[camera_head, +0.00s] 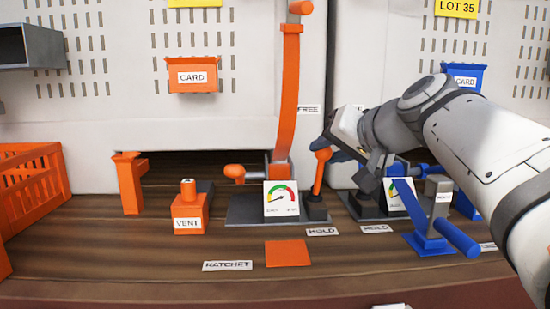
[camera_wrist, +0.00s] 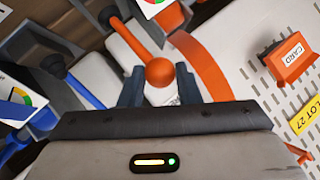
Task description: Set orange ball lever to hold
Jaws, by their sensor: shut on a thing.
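The orange ball lever (camera_head: 318,178) stands on the right part of a dark base plate, just right of the gauge card. It is close to upright, with its ball top leaning slightly right. My gripper (camera_head: 330,149) reaches in from the right and is shut on the ball. In the wrist view the orange ball (camera_wrist: 160,72) sits between the two dark fingers of my gripper (camera_wrist: 159,74). A HOLD label (camera_head: 322,231) lies on the wood in front of the lever. A FREE label (camera_head: 308,108) is on the wall behind it.
A tall orange lever (camera_head: 289,95) rises left of the ball lever, behind the gauge card (camera_head: 281,199). A blue lever assembly (camera_head: 430,220) stands under my arm at right. An orange VENT block (camera_head: 188,212) and orange crate (camera_head: 35,185) are left. The front wood is mostly clear.

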